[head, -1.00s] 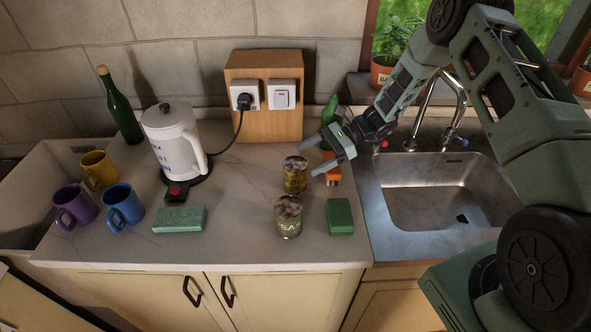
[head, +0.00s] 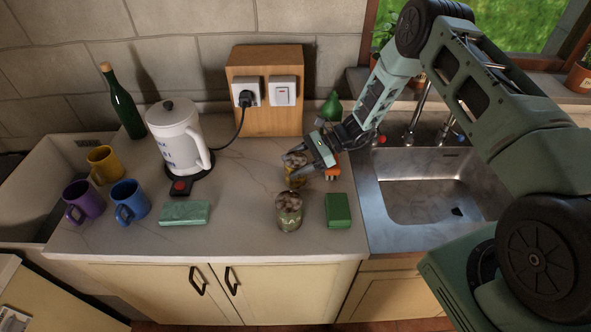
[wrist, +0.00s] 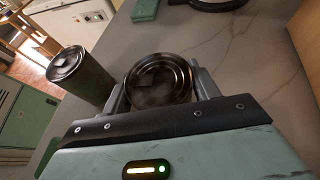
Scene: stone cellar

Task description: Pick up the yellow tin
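The yellow tin (head: 296,181) stands upright on the worktop, partly hidden by my gripper in the head view. My gripper (head: 303,167) has come in from the right with its fingers around the tin. In the wrist view, the tin's round metal top (wrist: 160,80) sits between the two fingers (wrist: 160,92). The fingers look open, one on each side and very close to the tin; I cannot tell whether they touch it.
A green pea tin (head: 289,213) stands close in front, also in the wrist view (wrist: 80,75). An orange item (head: 332,172) and green bottle (head: 331,106) are behind my gripper. A green block (head: 338,210) lies right of the pea tin. The sink (head: 425,190) is at right.

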